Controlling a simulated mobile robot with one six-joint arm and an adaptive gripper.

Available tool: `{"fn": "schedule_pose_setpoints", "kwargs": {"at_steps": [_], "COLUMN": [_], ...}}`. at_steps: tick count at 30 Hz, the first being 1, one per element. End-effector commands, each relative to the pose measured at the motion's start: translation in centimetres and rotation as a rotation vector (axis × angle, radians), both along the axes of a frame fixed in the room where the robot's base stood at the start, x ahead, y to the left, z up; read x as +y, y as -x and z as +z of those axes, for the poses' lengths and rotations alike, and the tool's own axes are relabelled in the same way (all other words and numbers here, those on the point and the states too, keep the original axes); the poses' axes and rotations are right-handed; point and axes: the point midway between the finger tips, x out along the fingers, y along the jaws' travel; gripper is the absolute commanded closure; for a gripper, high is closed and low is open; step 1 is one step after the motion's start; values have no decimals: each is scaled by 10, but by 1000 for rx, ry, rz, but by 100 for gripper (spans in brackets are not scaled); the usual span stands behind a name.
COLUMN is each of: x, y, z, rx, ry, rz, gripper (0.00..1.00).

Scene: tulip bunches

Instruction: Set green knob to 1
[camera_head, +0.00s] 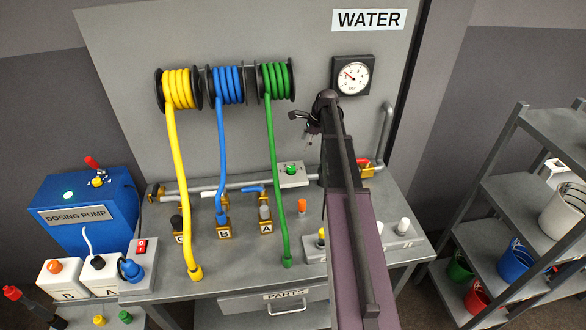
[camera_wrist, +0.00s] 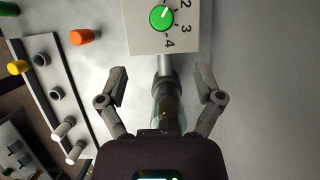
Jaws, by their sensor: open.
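The green knob (camera_wrist: 161,18) sits on a pale plate (camera_wrist: 138,42) at the top of the wrist view. The digits 2, 3 and 4 show around its right side; the plate's upper part is cut off. The knob's white mark points up and slightly right, above the 2; which number it meets cannot be told. In the head view the knob (camera_head: 291,170) is on a box on the pipe, left of my arm. My gripper (camera_wrist: 162,86) is open and empty, its fingers apart and short of the plate. In the head view my gripper (camera_head: 309,124) is partly hidden by my arm.
A pipe (camera_wrist: 165,66) runs below the plate between my fingers. A green hose (camera_head: 276,190) hangs just left of the knob box. A pressure gauge (camera_head: 352,75) is on the panel above. An orange cap (camera_wrist: 82,36) and a rack of holders (camera_wrist: 50,85) lie left.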

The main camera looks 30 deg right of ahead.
Motion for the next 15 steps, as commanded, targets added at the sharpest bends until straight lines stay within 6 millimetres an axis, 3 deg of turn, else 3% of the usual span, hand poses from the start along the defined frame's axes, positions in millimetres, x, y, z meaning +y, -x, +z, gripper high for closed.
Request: {"fn": "schedule_pose_setpoints", "kwargs": {"at_steps": [15], "x": [16], "y": [-5], "z": [-42], "rx": [0], "ry": [0], "rz": [2], "gripper": [15]}}
